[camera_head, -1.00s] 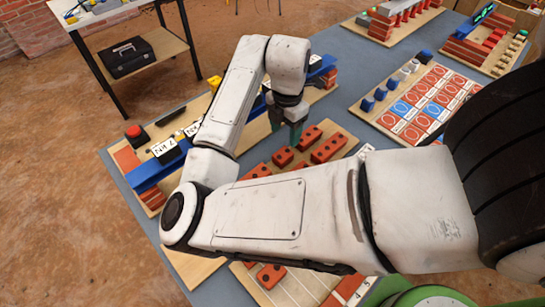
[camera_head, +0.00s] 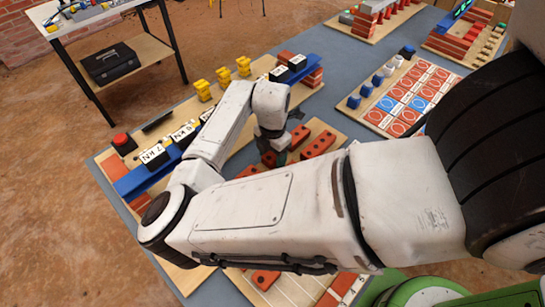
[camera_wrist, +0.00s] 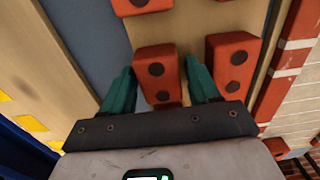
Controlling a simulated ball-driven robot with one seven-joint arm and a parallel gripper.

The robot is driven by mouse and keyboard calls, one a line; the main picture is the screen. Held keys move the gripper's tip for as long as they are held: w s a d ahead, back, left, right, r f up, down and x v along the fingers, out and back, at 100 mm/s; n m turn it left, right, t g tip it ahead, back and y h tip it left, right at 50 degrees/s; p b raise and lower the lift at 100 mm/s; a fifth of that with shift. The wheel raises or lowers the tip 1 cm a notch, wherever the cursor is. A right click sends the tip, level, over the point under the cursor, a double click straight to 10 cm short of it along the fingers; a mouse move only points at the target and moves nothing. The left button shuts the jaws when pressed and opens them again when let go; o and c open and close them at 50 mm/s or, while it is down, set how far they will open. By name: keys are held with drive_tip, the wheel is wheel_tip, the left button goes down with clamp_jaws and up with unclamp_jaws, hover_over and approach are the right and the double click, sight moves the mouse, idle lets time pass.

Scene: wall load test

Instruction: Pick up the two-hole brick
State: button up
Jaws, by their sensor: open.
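In the wrist view, a red-orange brick (camera_wrist: 156,55) with two dark holes showing lies between the two green fingers of my gripper (camera_wrist: 159,68). The fingers are apart, one on each side of it, and its near end is close to the gripper's dark front bar. A second brick (camera_wrist: 234,45), also with two holes showing, lies just right of the right finger; its near end may be hidden. In the head view my gripper (camera_head: 277,150) is low over the brick board, partly hidden by my arm. A longer brick (camera_head: 318,145) lies to its right.
Another brick (camera_wrist: 142,5) is cut off at the wrist view's top edge. In the head view, a blue beam (camera_head: 150,178) with labelled black blocks and yellow pieces (camera_head: 223,77) stand left and behind. A board of printed cards (camera_head: 415,95) lies right.

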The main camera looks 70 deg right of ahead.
drive_tip(key=shift+c, duration=0.2)
drive_tip(key=c, duration=0.7)
drive_tip(key=shift+c, duration=0.5)
drive_tip(key=shift+r, duration=0.15)
